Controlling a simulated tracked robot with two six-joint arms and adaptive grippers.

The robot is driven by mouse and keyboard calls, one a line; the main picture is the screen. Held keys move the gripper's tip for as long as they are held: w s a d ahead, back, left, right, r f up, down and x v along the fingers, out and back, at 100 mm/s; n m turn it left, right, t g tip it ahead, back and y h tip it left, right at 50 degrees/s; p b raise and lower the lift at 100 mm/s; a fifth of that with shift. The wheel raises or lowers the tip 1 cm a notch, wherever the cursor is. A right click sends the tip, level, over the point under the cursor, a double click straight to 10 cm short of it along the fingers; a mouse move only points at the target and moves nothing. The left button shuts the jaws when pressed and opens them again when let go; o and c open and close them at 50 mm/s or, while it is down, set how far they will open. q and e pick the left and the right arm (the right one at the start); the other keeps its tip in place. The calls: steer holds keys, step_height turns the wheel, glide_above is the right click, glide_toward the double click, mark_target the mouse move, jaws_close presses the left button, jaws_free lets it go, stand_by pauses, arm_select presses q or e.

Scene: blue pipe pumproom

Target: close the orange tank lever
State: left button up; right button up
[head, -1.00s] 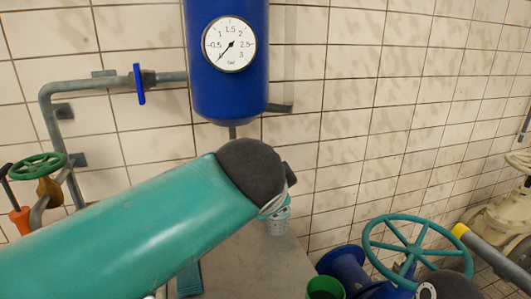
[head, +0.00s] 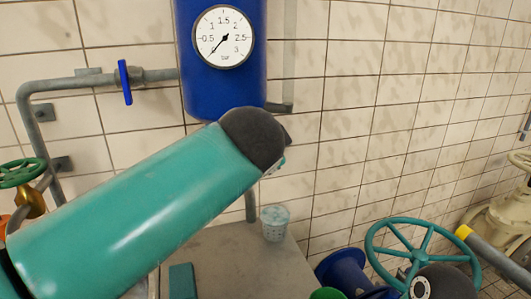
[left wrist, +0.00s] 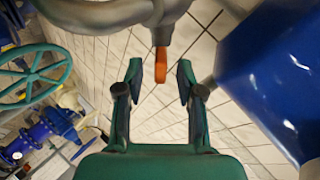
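An orange lever (left wrist: 161,62) shows in the left wrist view, hanging below a thick grey pipe (left wrist: 110,12). My left gripper (left wrist: 160,70) is open, with one finger on each side of the lever in the picture; neither finger appears to touch it. I cannot tell the depth between them. The blue tank (left wrist: 275,75) fills the right of that view. In the head view the blue tank (head: 222,85) carries a round gauge (head: 223,37). There my teal left arm hides its own gripper and the orange lever.
A pipe with a blue lever (head: 125,82) runs left of the tank. A green handwheel (head: 20,173) is at far left. A clear cup (head: 275,222) stands on a grey surface (head: 225,265). A large teal handwheel (head: 423,252) is at lower right.

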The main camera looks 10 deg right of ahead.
arm_select(q)
steer(key=p+x, duration=0.1)
steer(key=x, duration=0.5)
steer(key=shift+w+f, duration=0.15)
jaws_close()
